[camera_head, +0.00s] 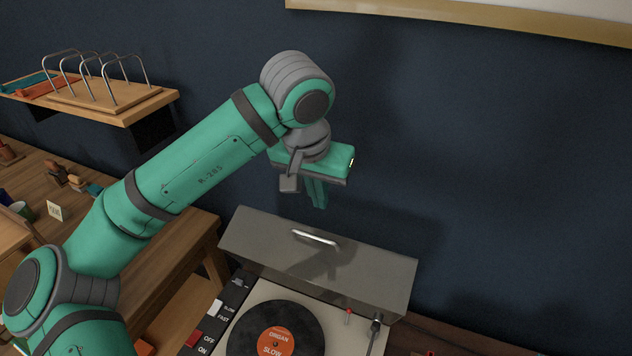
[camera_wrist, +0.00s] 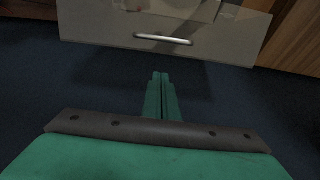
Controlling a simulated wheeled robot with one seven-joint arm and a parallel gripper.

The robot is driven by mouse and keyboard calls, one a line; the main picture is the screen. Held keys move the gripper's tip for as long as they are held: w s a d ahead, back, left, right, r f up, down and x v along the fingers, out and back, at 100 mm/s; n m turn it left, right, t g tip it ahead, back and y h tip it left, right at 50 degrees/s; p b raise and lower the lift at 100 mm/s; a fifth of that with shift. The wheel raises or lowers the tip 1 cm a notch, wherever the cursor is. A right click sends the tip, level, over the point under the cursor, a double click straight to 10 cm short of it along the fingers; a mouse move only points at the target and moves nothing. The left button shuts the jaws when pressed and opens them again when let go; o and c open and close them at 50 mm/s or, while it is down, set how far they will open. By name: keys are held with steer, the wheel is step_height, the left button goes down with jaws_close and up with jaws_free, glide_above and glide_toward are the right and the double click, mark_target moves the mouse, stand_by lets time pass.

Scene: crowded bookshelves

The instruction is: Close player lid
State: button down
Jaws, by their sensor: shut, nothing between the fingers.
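The record player (camera_head: 258,290) stands at the bottom middle of the head view, with a black record (camera_head: 275,331) with an orange label on it. Its grey see-through lid (camera_head: 370,268) stands raised at the back, with a silver handle (camera_head: 315,237) near its upper edge. The lid (camera_wrist: 220,43) and its handle (camera_wrist: 162,39) also show at the top of the wrist view. My gripper (camera_head: 317,205) is above and behind the lid's upper edge, pointing down. In the wrist view its green fingers (camera_wrist: 161,76) are together and empty, apart from the handle.
A wall shelf (camera_head: 120,110) with a wire rack is at the upper left. A wooden table (camera_head: 190,225) with small items is at the left. The dark blue wall (camera_head: 500,180) is behind the player. A framed edge (camera_head: 470,18) hangs at the top right.

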mark_target(315, 243)
steer(key=f, duration=0.2)
steer(key=s+f, duration=0.1)
steer(key=shift+s+a+f, duration=0.1)
steer(key=shift+a, duration=0.2)
steer(key=shift+s+a+f, duration=0.25)
steer(key=shift+s+f, duration=0.25)
steer(key=shift+s, duration=0.2)
steer(key=shift+w, duration=0.1)
